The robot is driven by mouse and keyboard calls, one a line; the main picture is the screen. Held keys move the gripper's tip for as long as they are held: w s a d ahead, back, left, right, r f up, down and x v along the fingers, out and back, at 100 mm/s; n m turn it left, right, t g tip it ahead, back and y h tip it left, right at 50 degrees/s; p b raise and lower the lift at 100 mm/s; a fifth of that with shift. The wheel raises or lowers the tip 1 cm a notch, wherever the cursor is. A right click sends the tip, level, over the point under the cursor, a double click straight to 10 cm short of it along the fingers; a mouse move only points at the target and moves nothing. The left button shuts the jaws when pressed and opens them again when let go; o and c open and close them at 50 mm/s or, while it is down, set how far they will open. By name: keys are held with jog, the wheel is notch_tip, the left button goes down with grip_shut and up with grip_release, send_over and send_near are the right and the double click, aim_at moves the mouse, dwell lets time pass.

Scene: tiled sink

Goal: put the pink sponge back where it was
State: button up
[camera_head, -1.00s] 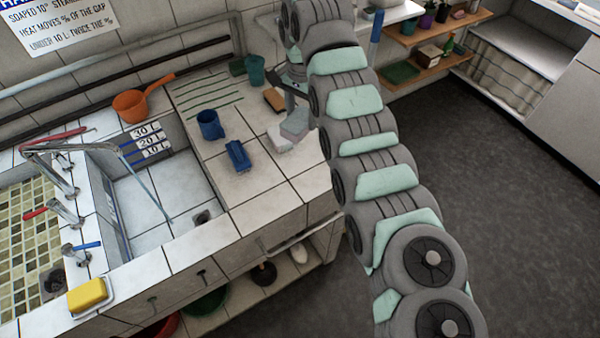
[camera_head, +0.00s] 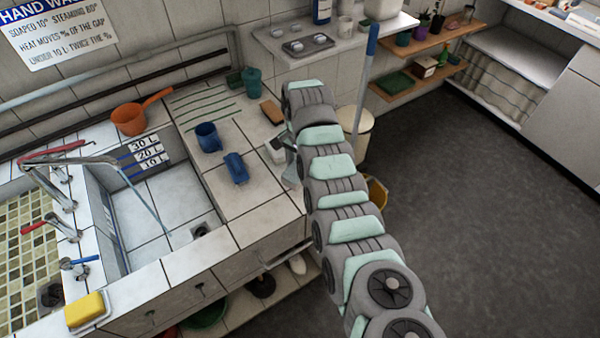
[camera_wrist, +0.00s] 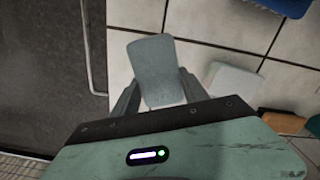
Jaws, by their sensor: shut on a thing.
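No plainly pink sponge shows. My gripper (camera_wrist: 158,92) is shut on a flat grey block (camera_wrist: 152,58), which sticks out between the fingers in the wrist view. The block is over the tiled counter, close to its edge; I cannot tell whether it touches the tiles. In the head view my arm hides most of the gripper, and a bit of grey shows beside it (camera_head: 291,173). A pale, whitish block (camera_wrist: 234,80) lies on the tiles to the right of the gripper in the wrist view, apart from the held block. It also shows in the head view (camera_head: 275,151).
A blue brush (camera_head: 236,168), a blue mug (camera_head: 208,137) and an orange-brown sponge (camera_head: 271,113) are on the counter. A teal cup (camera_head: 252,79) stands at the back. The sink basin (camera_head: 165,205) is left. The counter's front right tiles (camera_head: 262,222) are clear.

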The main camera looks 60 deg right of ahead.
jog(key=shift+f+p, duration=0.3)
jog(key=shift+f, duration=1.8)
jog(key=shift+f, duration=0.1)
jog(key=o, duration=1.2)
notch_tip(320, 180, up, 12)
jog(key=shift+r+b, duration=0.1)
jog(key=shift+b, duration=0.5)
